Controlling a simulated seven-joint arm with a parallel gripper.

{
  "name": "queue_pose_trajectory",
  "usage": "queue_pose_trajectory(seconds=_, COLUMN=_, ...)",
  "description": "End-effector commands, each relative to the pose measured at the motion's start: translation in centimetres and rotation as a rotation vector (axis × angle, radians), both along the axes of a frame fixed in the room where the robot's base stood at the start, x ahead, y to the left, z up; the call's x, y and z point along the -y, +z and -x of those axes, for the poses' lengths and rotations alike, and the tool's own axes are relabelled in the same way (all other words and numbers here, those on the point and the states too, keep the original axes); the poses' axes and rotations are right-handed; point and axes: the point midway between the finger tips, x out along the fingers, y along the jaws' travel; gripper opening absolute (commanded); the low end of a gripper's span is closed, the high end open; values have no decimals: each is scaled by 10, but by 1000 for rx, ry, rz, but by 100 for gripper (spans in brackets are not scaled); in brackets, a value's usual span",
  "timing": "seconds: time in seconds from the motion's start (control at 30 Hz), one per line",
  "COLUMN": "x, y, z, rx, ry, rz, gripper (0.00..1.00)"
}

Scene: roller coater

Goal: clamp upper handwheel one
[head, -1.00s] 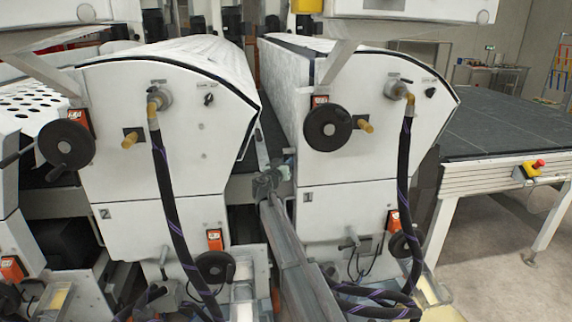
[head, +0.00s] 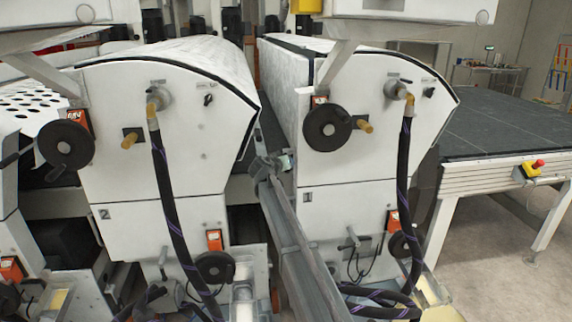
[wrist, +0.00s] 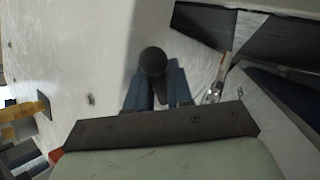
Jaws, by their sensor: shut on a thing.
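The upper handwheel of unit one (head: 322,118) is a black disc on the white front panel marked 1, with an orange counter above it. My gripper (wrist: 158,92) has its blue fingers shut on a dark, round-ended knob (wrist: 152,60), seen nearly end-on in the wrist view. A whitish panel lies behind the knob. In the head view my arm reaches up to the left edge of unit one, below and left of the handwheel. The fingertips and the knob cannot be made out there. I cannot tell how the knob joins the handwheel.
Unit two (head: 105,95) stands left, with its own black handwheel (head: 58,135). Black hoses (head: 166,185) hang from both panels. A brass fitting (head: 365,127) sticks out right of handwheel one. A dark-topped conveyor table (head: 500,115) stands at the right. The gap between the units is narrow.

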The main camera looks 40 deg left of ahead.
Motion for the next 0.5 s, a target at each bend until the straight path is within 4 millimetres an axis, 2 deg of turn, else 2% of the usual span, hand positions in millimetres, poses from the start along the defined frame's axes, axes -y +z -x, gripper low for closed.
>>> queue_pose_trajectory(seconds=0.5, x=3, y=4, z=3, rx=-94, ry=-1, rz=95, gripper=0)
